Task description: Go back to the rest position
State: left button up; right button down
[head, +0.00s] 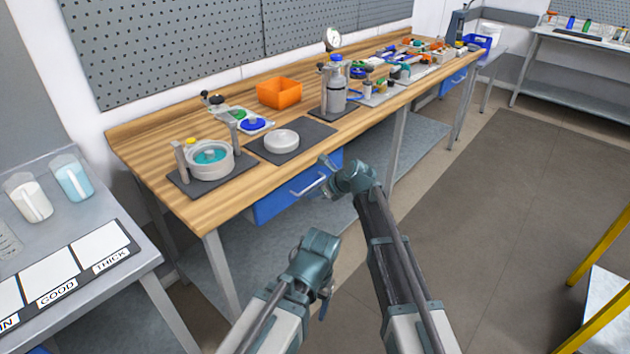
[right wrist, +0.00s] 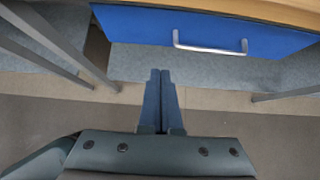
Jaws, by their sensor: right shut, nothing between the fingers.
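My right gripper (head: 326,164) is in front of the wooden workbench (head: 190,205), near its blue drawer (head: 275,205). In the right wrist view its two dark fingers (right wrist: 160,75) lie together with nothing between them. The drawer (right wrist: 200,30) with its silver handle shows ahead of the fingertips, apart from them. My left arm is folded low at the bottom middle of the head view.
A side table (head: 140,268) with beakers and labelled cards is at left.

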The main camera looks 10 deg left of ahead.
jog(key=s+d+f+n+g+h, duration=0.2)
jog(key=s+d+f+n+h, duration=0.15)
jog(key=s+d+n, duration=1)
jog(key=s+d+f+n+g+h, duration=0.2)
jog(key=s+d+f+n+h, duration=0.15)
jog(key=s+d+n, duration=1)
jog(key=s+a+r+n+p, duration=0.1)
jog(key=s+a+r+p, duration=0.2)
jog(key=a, duration=0.3)
jog(key=s+a+r+n+g+h+p, duration=0.1)
jog(key=s+a+r+p, duration=0.3)
jog(key=a+r+p, duration=0.2)
jog(key=shift+a+r, duration=0.3)
jog(key=shift+a, duration=0.05)
